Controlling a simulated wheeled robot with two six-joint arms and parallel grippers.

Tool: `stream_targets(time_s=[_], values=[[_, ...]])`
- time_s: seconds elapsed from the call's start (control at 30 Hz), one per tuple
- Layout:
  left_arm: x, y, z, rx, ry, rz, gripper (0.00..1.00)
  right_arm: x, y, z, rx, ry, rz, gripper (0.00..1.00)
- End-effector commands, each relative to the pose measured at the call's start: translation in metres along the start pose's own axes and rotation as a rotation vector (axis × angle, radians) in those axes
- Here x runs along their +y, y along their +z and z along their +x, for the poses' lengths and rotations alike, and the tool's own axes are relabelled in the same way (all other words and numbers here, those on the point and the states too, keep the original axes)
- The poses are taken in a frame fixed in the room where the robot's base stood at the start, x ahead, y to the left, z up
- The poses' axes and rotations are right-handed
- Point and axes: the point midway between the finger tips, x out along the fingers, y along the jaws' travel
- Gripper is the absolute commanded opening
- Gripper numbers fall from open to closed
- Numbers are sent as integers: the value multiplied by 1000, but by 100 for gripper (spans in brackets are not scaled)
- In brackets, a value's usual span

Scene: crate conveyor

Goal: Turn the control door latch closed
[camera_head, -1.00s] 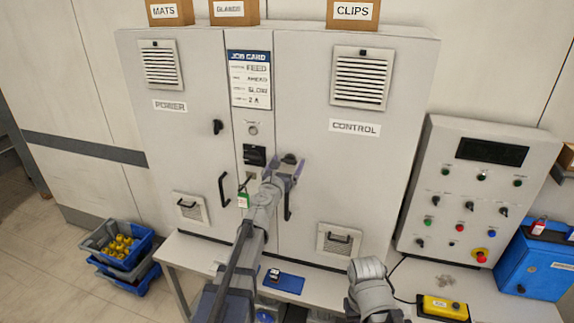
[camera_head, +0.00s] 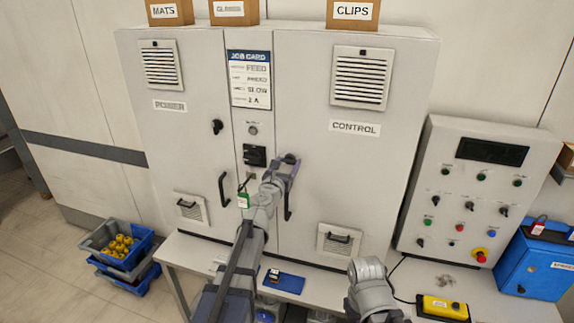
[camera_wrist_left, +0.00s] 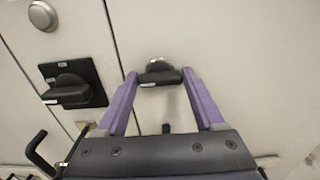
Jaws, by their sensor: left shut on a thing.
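The control door (camera_head: 340,200) is the grey right-hand cabinet door labelled CONTROL, and it sits flush with the cabinet front. Its latch (camera_head: 290,158) is a small black knob on a round metal base near the door's left edge. My left gripper (camera_head: 281,170) is at the latch. In the left wrist view, the purple fingers of the gripper (camera_wrist_left: 160,75) stand on both sides of the latch (camera_wrist_left: 160,78), shut on the ends of its black handle, which lies across between them. My right gripper is not visible.
A black rotary switch (camera_head: 255,155) is just left of the latch, with a green tag (camera_head: 243,200) below it. The power door (camera_head: 180,130) is at left. The control door's black pull handle (camera_head: 287,205) is below the latch. A button panel (camera_head: 475,190) stands at right.

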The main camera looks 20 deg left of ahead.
Motion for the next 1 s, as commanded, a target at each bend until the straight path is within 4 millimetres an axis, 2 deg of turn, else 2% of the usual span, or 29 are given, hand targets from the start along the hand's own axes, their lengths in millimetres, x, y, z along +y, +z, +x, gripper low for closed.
stream_targets(time_s=[0.37,1.0], values=[[0,0,0,1,0,196,14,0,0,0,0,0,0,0],[-1,-1,0,1,-2,802,14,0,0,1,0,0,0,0]])
